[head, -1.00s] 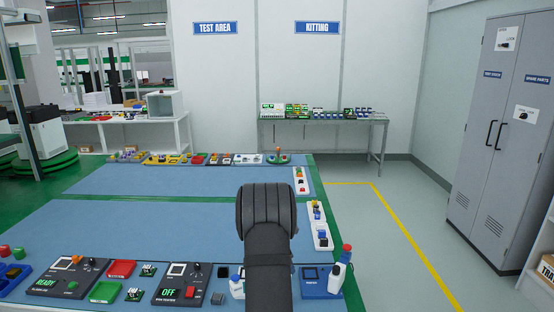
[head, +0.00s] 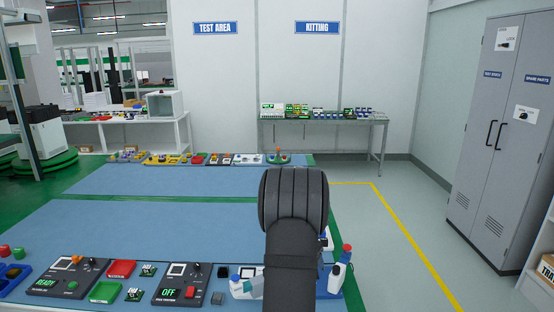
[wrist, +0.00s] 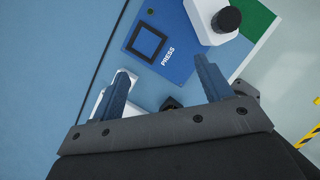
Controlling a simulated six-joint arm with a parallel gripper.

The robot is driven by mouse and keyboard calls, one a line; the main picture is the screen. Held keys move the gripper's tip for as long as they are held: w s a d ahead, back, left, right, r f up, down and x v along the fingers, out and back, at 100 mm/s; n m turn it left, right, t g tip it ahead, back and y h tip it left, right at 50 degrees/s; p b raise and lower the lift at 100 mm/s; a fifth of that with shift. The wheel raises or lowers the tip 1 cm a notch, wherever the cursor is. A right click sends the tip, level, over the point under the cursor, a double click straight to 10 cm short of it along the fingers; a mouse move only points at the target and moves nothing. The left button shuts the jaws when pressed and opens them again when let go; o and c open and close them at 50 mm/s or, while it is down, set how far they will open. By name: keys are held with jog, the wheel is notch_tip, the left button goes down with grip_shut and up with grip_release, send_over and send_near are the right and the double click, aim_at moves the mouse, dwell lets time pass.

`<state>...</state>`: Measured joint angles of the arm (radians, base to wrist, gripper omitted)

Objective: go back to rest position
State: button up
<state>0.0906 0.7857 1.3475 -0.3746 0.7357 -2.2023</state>
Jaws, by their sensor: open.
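My gripper (wrist: 160,88) shows in the wrist view with its two blue-grey fingers wide apart and nothing between them. Below it is a blue plate marked PRESS (wrist: 170,45) with a dark square outline. In the head view my dark arm (head: 293,200) stands over the right part of the blue table (head: 190,235) and hides the gripper and most of the plate.
A READY panel (head: 68,277) and an OFF panel (head: 178,283) lie at the front left. The table's middle is clear. A grey cabinet (head: 500,140) stands far right.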

jog(key=w+d+r, duration=0.1)
jog(key=w+r, duration=0.1)
jog(key=w, duration=0.3)
notch_tip(320, 180, down, 10)
jog(key=shift+f, duration=0.15)
jog(key=v, duration=0.3)
jog(key=shift+s+v, duration=0.25)
jog(key=shift+v, duration=0.95)
jog(key=shift+f, duration=0.1)
